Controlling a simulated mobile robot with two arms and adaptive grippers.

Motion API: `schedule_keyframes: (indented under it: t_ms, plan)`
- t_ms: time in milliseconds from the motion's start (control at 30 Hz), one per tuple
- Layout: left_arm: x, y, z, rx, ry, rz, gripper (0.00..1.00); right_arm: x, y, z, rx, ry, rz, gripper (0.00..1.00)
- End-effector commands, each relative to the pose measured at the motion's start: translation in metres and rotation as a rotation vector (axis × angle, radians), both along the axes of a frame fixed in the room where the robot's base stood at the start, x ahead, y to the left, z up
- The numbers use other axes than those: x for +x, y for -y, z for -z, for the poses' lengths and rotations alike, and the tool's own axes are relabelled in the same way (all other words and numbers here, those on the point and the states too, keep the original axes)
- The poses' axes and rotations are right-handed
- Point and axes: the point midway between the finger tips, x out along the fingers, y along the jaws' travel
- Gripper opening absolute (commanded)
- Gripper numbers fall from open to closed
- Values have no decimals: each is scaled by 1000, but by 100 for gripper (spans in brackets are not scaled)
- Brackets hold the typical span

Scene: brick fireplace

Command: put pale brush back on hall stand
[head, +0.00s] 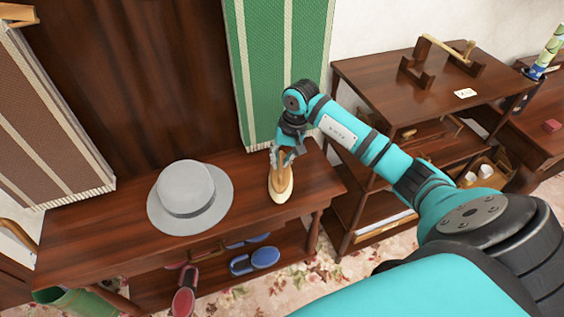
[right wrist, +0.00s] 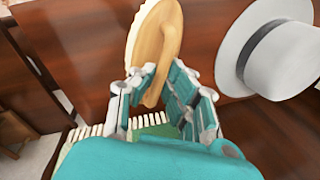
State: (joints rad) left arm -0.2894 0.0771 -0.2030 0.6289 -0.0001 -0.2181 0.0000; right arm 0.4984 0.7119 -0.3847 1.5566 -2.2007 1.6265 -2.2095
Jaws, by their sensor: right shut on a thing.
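The pale brush (head: 281,184) has a light wooden back and a cream edge. It is at the right end of the hall stand's dark wooden top (head: 110,223). My right gripper (head: 284,155) is shut on the brush's handle. In the right wrist view the brush (right wrist: 156,45) extends forward from between the fingers of the gripper (right wrist: 155,95). The brush is over or on the stand top; I cannot tell whether it touches the wood. My left gripper is not in view.
A grey hat (head: 190,193) stands left of the brush on the same top. Blue slippers (head: 254,260) and a red one (head: 184,300) sit below. A green striped textile (head: 275,60) hangs behind. A shelf unit (head: 385,95) stands to the right.

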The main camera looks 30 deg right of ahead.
Motion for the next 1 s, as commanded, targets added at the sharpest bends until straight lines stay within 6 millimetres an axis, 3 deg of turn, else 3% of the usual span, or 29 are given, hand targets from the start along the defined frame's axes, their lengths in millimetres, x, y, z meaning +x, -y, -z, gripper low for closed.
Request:
schedule_keyframes:
  t_ms: [167, 600, 633, 800, 1000]
  plan:
    - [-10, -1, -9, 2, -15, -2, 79, -2, -1, 21, 2, -4, 1, 0]
    - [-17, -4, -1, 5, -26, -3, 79, -1, -1, 29, -1, -3, -1, 0]
    - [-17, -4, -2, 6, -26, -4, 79, -2, -1, 28, 0, -3, -2, 12]
    - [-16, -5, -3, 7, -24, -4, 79, -2, -1, 27, 0, -4, -1, 33]
    - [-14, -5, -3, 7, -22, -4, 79, -2, -1, 27, 0, -3, -2, 33]
